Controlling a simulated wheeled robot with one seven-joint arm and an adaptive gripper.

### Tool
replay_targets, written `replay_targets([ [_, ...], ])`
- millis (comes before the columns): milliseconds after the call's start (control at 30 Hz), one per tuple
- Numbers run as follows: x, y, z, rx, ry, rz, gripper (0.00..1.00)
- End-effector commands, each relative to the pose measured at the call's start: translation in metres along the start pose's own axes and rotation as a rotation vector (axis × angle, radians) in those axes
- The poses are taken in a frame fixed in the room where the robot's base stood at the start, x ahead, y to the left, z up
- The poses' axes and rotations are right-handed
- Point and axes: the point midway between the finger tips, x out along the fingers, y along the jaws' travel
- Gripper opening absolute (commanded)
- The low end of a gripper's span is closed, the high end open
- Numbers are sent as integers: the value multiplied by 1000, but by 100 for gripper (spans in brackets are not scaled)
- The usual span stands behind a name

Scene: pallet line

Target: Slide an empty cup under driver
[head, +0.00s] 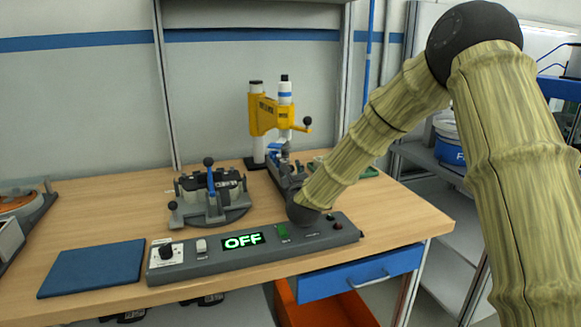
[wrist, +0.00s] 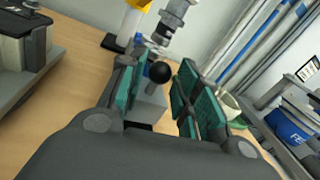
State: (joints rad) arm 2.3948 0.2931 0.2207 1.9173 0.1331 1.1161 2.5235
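The driver is a yellow arm (head: 265,114) on a post at the back of the bench, with a white and grey spindle (head: 285,98) pointing down. In the wrist view the grey spindle (wrist: 172,22) is ahead of my gripper, top centre. My gripper (wrist: 158,85) is open, with teal pads on both fingers. A black ball knob (wrist: 160,72) and a grey block (wrist: 150,100) show between the fingers; I cannot tell whether they touch. In the head view my gripper (head: 281,158) points toward the driver's foot. I cannot make out a cup clearly.
A grey clamp fixture (head: 210,200) stands left of my gripper. A control box (head: 250,248) reading OFF lies along the front, with a blue mat (head: 93,268) left of it. A green tray (head: 368,170) lies behind my arm. A blue tub (head: 448,140) stands on a right shelf.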

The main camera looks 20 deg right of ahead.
Motion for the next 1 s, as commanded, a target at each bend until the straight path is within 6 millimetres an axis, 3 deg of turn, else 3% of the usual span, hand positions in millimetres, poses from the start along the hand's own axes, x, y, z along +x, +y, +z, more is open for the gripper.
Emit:
replay_targets([
  [233,23,-1,0,-1,0,-1,33],
  [600,27,-1,0,0,0,-1,33],
  [800,27,-1,0,0,0,-1,0],
  [1000,27,-2,-1,0,0,-2,0],
])
